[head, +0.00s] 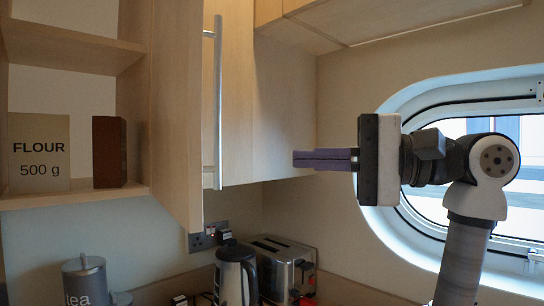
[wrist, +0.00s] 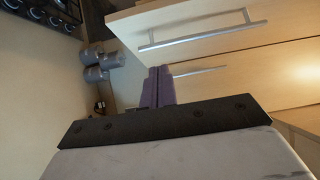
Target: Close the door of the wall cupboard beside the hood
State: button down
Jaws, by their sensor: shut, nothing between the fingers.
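The wall cupboard (head: 70,193) is at the left of the head view with its shelves showing. Its wooden door (head: 178,110) stands open, swung out towards me, and is seen nearly edge-on. A long vertical bar handle (head: 217,100) stands out from the door's right-hand side. My gripper (head: 296,158) is to the right of the door and handle, apart from them, with its purple fingers pointing left. The fingers are shut and empty. They also show in the wrist view (wrist: 158,72). The hood is not clearly visible.
A flour pack (head: 40,150) and a brown box (head: 109,152) sit on the cupboard shelf. A kettle (head: 236,274) and a toaster (head: 282,262) stand below. An oval porthole (head: 455,125) is behind my arm. In the wrist view, handled wooden fronts (wrist: 190,20) and a hob (wrist: 45,12) show.

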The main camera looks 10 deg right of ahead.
aim_at(220, 159)
jog(key=p+x, duration=0.2)
jog(key=x, duration=0.6)
jog(key=shift+w+a+r+p, duration=0.1)
jog(key=shift+a+r+p, duration=0.05)
jog(key=shift+a+p, duration=0.2)
jog(key=shift+s+a+p, duration=0.2)
jog(key=shift+s+a, duration=0.05)
jog(key=shift+a, duration=0.4)
jog(key=shift+s+a+p, duration=0.15)
jog(key=shift+s+a, duration=0.15)
jog(key=shift+a, duration=0.35)
jog(key=shift+s+a+p, duration=0.2)
jog(key=shift+s+a, duration=0.05)
jog(key=shift+a, duration=0.4)
